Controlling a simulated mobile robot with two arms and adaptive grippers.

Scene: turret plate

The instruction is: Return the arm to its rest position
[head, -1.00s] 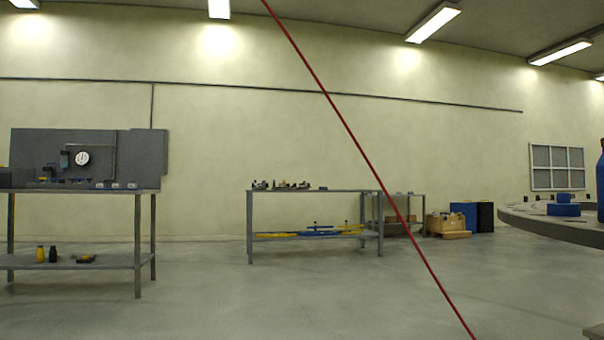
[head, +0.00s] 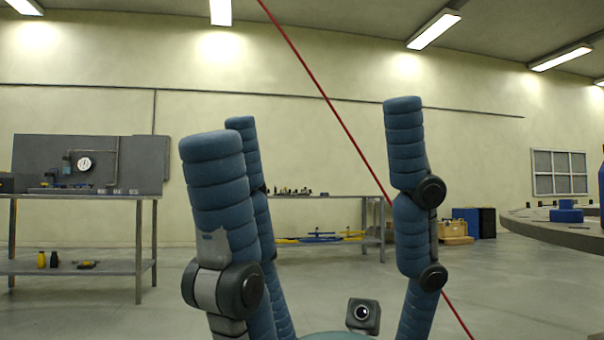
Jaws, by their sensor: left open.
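My left gripper (head: 312,130) fills the lower middle of the head view, pointing up. It has blue, segmented, padded fingers with dark joints. Two fingers stand on the left and one on the right, spread wide apart with nothing between them. A small grey camera-like block (head: 362,314) sits at the base of the fingers. The rest of the left arm is below the picture's edge. My right gripper is not in the picture.
A round grey plate (head: 545,229) with blue parts (head: 566,213) stands at the right. A workbench (head: 90,267) with a gauge panel is at the left. Another bench (head: 315,240) is partly hidden behind my fingers. A thin red line (head: 318,85) crosses the view diagonally.

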